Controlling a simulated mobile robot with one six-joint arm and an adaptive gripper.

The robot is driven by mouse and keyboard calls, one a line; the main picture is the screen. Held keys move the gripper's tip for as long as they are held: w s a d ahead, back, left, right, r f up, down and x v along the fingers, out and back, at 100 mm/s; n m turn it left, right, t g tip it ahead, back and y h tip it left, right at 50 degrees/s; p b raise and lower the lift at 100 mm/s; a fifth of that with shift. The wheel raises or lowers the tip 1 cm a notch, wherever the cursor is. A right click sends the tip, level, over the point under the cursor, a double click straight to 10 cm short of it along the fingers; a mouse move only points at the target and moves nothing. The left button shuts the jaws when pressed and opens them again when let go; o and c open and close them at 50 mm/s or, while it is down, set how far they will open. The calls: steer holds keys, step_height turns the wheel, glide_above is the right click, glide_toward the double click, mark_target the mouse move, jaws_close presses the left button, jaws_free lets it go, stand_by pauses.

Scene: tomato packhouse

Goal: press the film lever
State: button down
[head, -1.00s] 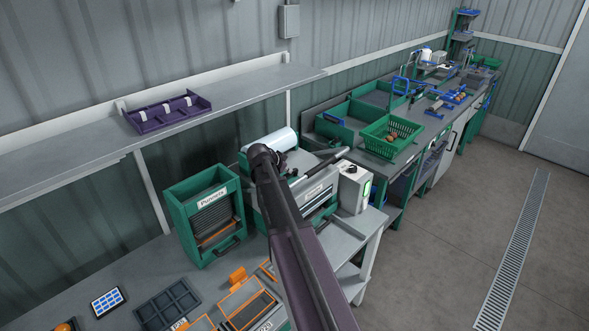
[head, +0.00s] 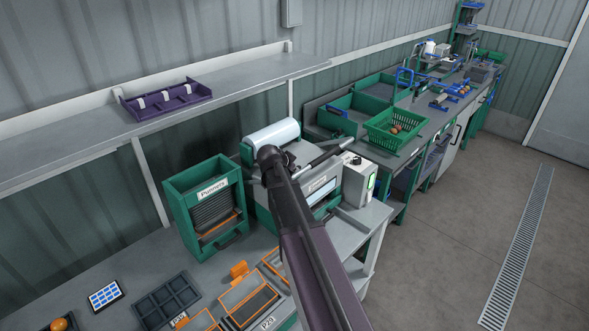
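The film sealing machine stands on the near bench, with a white film roll (head: 272,134) at its back and a grey front (head: 318,184). A bar-like lever (head: 330,156) with a dark grip slants up to the right across its top. My arm reaches up from the bottom of the head view and covers the machine's left middle. The dark wrist end with my gripper (head: 270,158) is in front of the machine, just left of the lever. The fingers cannot be made out, and contact with the lever cannot be seen.
A green punnet dispenser (head: 176,208) stands left. Dark trays (head: 166,298) and orange-edged frames lie in front. A purple rack (head: 131,113) is on the shelf. The floor at right is clear.

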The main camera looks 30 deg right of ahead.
steer(key=shift+a+f, duration=0.1)
steer(key=shift+a, duration=0.1)
stand_by(0.3)
steer(key=shift+r+p, duration=0.55)
steer(key=shift+p, duration=0.1)
steer(key=s+d+r+p+v, duration=0.1)
steer(key=d+p+v, duration=0.1)
steer(key=p+v, duration=0.7)
steer(key=v, duration=0.3)
steer(key=shift+r, duration=0.2)
steer(key=s+a+f+n+g+y+b, duration=0.2)
steer(key=s+a+f+n+y+b, duration=0.2)
steer(key=s+a+f+n+b, duration=0.3)
steer(key=s+a+f+n+g+y+b, duration=0.2)
steer(key=s+a+f+n+b, duration=0.6)
steer(key=f, duration=0.9)
steer(key=s+a+y+b, duration=0.2)
steer(key=a, duration=0.2)
steer(key=shift+s+g+b, duration=0.25)
steer(key=shift+g+b, duration=0.05)
steer(key=shift+b, duration=0.05)
